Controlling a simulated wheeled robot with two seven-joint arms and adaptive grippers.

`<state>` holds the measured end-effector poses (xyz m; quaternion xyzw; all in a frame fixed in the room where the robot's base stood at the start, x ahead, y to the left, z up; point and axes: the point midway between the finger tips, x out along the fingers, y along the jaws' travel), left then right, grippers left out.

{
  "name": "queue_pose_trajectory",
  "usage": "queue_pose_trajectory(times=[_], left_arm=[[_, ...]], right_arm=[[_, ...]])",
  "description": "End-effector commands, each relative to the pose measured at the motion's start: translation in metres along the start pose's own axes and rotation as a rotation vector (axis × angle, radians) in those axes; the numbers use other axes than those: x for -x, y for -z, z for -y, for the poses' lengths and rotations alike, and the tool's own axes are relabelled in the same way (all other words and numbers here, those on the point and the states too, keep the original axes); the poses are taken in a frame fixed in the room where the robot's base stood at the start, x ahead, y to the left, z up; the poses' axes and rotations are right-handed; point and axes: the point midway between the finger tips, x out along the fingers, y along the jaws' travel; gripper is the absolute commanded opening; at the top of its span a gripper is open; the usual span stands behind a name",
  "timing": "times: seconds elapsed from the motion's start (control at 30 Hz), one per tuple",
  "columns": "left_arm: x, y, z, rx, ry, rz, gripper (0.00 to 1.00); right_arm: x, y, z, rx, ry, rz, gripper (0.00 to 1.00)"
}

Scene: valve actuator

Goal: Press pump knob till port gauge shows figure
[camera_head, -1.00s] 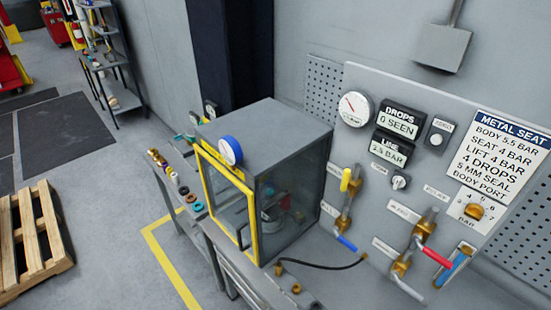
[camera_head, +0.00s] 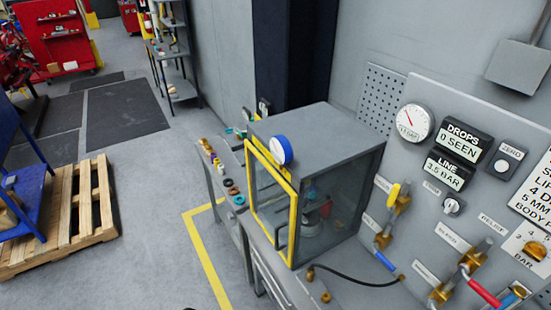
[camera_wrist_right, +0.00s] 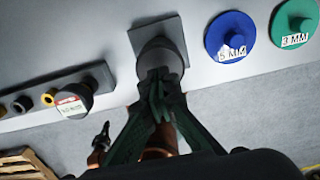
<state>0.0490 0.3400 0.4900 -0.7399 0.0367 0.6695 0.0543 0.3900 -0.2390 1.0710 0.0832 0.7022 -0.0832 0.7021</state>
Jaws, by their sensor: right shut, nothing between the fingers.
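In the right wrist view my right gripper (camera_wrist_right: 160,78) is shut and empty. Its fingertips are at a grey round knob (camera_wrist_right: 163,56) on a square plate; whether they touch it I cannot tell. I cannot confirm from a label that this is the pump knob. In the head view a white dial gauge (camera_head: 415,122) with a red needle is on the wall panel; its small readout is too blurred to read surely. A blue-rimmed gauge (camera_head: 281,149) is on the glazed box. Neither gripper shows in the head view.
The yellow-framed box (camera_head: 318,140) stands on the bench. The panel carries a DROPS display (camera_head: 460,142) reading 0 SEEN, a LINE display (camera_head: 447,171) reading 3.5 BAR, and several valves. Blue (camera_wrist_right: 232,36) and green (camera_wrist_right: 296,28) discs are right of the knob. A pallet (camera_head: 85,215) is left.

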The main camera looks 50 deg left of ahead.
Motion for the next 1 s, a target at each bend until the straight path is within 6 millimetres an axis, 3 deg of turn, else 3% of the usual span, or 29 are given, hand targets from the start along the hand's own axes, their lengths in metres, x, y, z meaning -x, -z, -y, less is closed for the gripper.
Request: queue_pose_trajectory(times=[1.0], left_arm=[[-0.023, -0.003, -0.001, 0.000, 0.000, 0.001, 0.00]], right_arm=[[-0.026, 0.000, 0.000, 0.000, 0.000, 0.000, 0.00]])
